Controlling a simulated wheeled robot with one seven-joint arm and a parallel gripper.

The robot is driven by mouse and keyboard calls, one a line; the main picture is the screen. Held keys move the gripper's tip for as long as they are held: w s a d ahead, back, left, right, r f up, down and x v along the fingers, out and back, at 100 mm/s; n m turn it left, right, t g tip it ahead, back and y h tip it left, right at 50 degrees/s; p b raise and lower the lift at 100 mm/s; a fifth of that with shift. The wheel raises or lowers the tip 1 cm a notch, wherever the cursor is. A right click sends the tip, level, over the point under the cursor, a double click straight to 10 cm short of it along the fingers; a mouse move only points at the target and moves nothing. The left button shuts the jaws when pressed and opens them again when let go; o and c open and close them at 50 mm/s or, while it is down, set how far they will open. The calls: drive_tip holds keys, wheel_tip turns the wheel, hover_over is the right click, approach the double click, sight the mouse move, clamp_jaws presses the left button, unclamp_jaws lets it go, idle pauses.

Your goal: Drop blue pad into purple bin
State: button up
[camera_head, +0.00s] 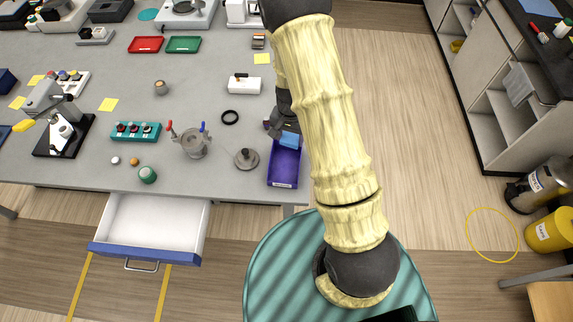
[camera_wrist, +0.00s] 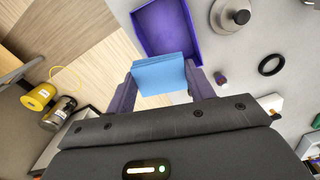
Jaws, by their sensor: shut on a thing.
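The blue pad (camera_wrist: 159,76) is a light blue block held between the two fingers of my gripper (camera_wrist: 160,85) in the wrist view. It also shows in the head view (camera_head: 290,139), over the far end of the purple bin. My gripper (camera_head: 286,133) is shut on the pad, partly hidden behind my arm. The purple bin (camera_head: 283,176) is an open box near the table's front right edge. In the wrist view the purple bin (camera_wrist: 168,25) lies beyond the pad, which covers part of its near end. The gap between pad and bin floor cannot be judged.
A grey weight-like disc (camera_head: 246,159) stands just left of the bin, with a black ring (camera_head: 230,117) behind it. A small purple-capped item (camera_wrist: 221,79) is near the gripper's right finger. An open drawer (camera_head: 150,225) juts out at the front left.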

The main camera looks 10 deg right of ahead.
wheel_tip(320, 180, down, 6)
drive_tip(key=b, duration=0.4)
drive_tip(key=o, duration=1)
drive_tip(key=shift+w, duration=0.1)
drive_tip(key=shift+o, duration=0.2)
drive_tip(key=shift+r, duration=0.1)
wheel_tip(320, 180, up, 17)
drive_tip(key=b, duration=0.4)
idle(0.4)
